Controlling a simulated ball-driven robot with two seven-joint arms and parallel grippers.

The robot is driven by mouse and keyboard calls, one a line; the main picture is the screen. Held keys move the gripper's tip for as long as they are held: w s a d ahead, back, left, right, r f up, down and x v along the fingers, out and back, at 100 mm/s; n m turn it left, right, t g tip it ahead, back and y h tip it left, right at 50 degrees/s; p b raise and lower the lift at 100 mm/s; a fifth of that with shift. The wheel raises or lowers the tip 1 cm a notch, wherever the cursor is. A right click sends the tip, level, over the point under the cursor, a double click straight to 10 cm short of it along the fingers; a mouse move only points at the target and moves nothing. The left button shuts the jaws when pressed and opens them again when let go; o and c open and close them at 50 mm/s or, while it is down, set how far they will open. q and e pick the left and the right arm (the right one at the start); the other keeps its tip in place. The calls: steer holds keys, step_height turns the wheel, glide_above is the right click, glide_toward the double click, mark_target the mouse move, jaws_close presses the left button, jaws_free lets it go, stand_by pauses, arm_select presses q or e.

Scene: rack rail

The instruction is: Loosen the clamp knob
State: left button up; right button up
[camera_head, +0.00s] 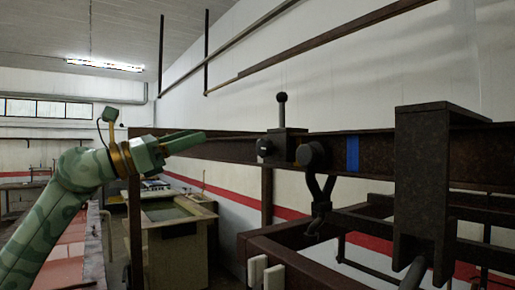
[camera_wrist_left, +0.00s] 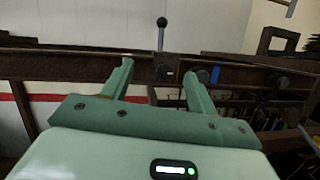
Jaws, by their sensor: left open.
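A small dark clamp block (camera_head: 290,134) sits on the brown rail (camera_head: 225,149), with an upright ball-topped lever (camera_head: 281,98). A small round knob (camera_head: 264,147) is on its left front, and a larger round dark knob (camera_head: 310,155) is to its right; I cannot tell which is the clamp knob. My left gripper (camera_head: 200,138) is left of the block, apart from it. In the left wrist view its fingers (camera_wrist_left: 158,78) are open and empty, with the block (camera_wrist_left: 166,70) and lever (camera_wrist_left: 161,36) showing beyond the gap. My right gripper is not in view.
A blue band (camera_head: 352,154) marks the rail right of the larger knob. A dark hook (camera_head: 320,193) hangs below that knob. A big dark bracket (camera_head: 422,180) straddles the rail at right. A brown frame (camera_head: 290,256) stands below. Space between my left gripper and the block looks clear.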

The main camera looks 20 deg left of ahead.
arm_select(q)
steer(key=s+d+r+m+y, duration=0.1)
steer(key=s+d+m+y, duration=0.1)
steer(key=s+m, duration=0.15)
steer(key=m+g+y+p, duration=0.1)
steer(key=m+y+p, duration=0.15)
steer(key=p, duration=0.35)
glide_toward(260, 149)
steer(key=x, duration=0.8)
steer(key=shift+r, duration=0.15)
steer(key=shift+w+d, duration=0.5)
steer(key=shift+w, duration=0.05)
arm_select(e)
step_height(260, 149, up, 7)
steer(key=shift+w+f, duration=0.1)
arm_select(q)
steer(key=c, duration=1)
